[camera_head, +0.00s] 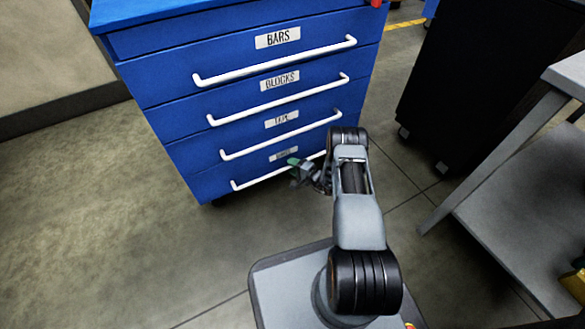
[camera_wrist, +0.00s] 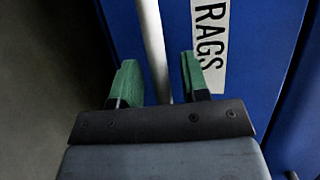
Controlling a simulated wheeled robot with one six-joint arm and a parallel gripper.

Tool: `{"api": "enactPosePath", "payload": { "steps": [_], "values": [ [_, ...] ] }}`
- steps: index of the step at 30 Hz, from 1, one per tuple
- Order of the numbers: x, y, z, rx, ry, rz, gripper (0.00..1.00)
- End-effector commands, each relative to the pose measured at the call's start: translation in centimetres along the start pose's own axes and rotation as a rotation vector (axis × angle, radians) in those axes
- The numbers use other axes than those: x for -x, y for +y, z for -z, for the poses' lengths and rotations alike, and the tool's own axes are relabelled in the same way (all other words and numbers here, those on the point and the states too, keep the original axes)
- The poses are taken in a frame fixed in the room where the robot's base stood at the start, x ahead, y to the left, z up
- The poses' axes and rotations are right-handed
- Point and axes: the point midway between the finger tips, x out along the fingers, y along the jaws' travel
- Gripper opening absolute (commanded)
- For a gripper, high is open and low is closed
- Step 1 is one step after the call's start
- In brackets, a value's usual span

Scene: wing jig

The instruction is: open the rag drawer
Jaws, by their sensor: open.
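The blue rag drawer (camera_head: 215,180) is the lowest in the blue cabinet and looks flush with the drawers above. Its label (camera_wrist: 210,40) reads RAGS in the wrist view and is too small to read clearly in the head view. Its white bar handle (camera_head: 258,180) runs across the front; in the wrist view the handle (camera_wrist: 151,40) passes between my green fingertips. My gripper (camera_head: 298,166) is at the right part of this handle, fingers apart on either side of the bar. Whether a finger touches the bar cannot be told.
Drawers labelled BARS (camera_head: 278,38) and BLOCKS (camera_head: 280,81) and a third drawer (camera_head: 281,120) sit above, each with a white handle. A dark cabinet on casters (camera_head: 460,90) and a grey table (camera_head: 530,190) stand to the right. The floor left of the cabinet is clear.

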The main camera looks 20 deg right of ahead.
Motion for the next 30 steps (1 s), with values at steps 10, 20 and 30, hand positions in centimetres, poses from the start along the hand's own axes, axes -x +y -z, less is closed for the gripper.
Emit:
{"api": "enactPosePath", "payload": {
  "steps": [10, 20, 30],
  "values": [
    [-0.62, -0.07, 0.0, 0.0, 0.0, 0.001, 0.42],
    [-0.59, -0.04, -0.01, 0.0, 0.0, 0.001, 0.18],
    [-0.58, -0.03, -0.01, 0.0, 0.0, 0.001, 0.0]
  ]
}}
